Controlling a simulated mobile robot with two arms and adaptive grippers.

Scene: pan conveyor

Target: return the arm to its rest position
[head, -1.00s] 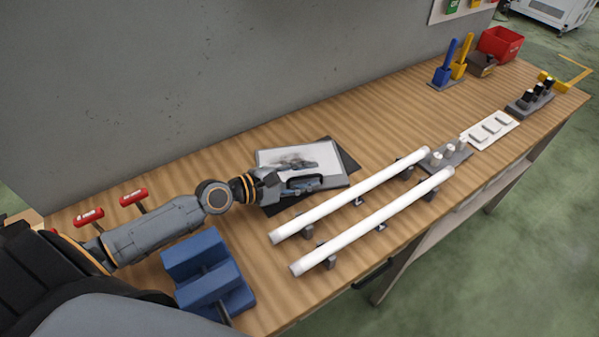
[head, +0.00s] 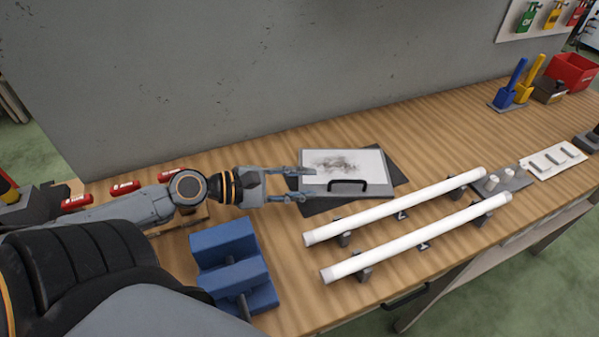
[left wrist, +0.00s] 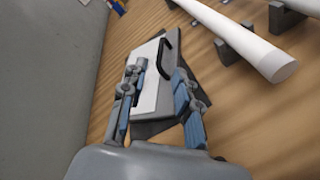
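My left arm (head: 125,208) reaches in from the left over the bench. My left gripper (head: 303,184) is open and empty, its two fingers spread at the left edge of a flat white pan with a dark smudge (head: 340,164). The pan's black handle (head: 347,185) is on its near side and is free of the fingers. In the left wrist view the open fingers (left wrist: 157,100) show with the pan (left wrist: 145,90) beyond them, and its handle (left wrist: 167,55) to the right. My right gripper is not in view.
The pan lies on a dark mat (head: 398,178). Two white tubes (head: 395,205) rest on holders to its right. A blue block (head: 232,265) stands near the arm, and red-handled items (head: 125,187) lie behind it. A grey wall (head: 250,80) bounds the back.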

